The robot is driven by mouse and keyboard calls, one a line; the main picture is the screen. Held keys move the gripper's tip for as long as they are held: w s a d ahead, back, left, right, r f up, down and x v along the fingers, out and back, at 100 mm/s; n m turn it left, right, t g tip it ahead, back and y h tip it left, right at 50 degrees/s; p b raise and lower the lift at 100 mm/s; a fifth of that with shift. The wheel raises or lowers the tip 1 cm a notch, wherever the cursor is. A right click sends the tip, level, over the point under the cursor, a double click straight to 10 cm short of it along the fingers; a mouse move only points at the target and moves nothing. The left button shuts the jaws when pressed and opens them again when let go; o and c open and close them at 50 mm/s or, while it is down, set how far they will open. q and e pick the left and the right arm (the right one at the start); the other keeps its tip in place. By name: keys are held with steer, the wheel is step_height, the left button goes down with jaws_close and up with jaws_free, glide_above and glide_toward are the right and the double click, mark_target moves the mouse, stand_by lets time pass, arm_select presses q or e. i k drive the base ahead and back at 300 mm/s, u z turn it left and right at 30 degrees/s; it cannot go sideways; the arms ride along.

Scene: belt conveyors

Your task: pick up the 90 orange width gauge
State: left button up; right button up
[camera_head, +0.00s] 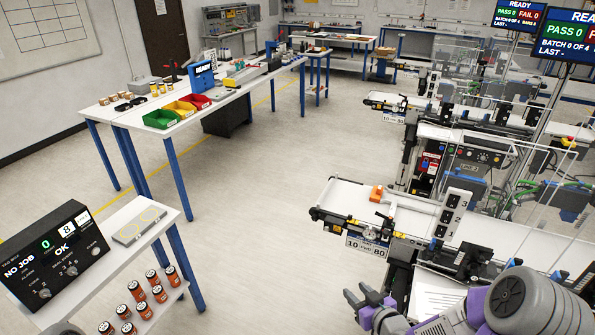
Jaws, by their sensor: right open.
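An orange block-like piece (376,193), the only orange gauge-like thing I make out, sits on the white belt of the near conveyor (345,196), towards its middle. A paler part lies beside it; no number can be read on it, so I cannot tell if it is the 90 gauge. My right gripper (362,296) is open and empty at the bottom, below and in front of the conveyor's end, well apart from the orange piece.
A numbered block (453,213) stands at the belt's right. A second conveyor (385,101) lies behind. Open floor (250,220) lies between.

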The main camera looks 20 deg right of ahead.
mark_target(377, 195)
steer(key=u, duration=0.1)
steer(key=i, duration=1.85)
steer(key=z, duration=1.2)
steer(key=i, duration=0.7)
steer(key=z, duration=0.5)
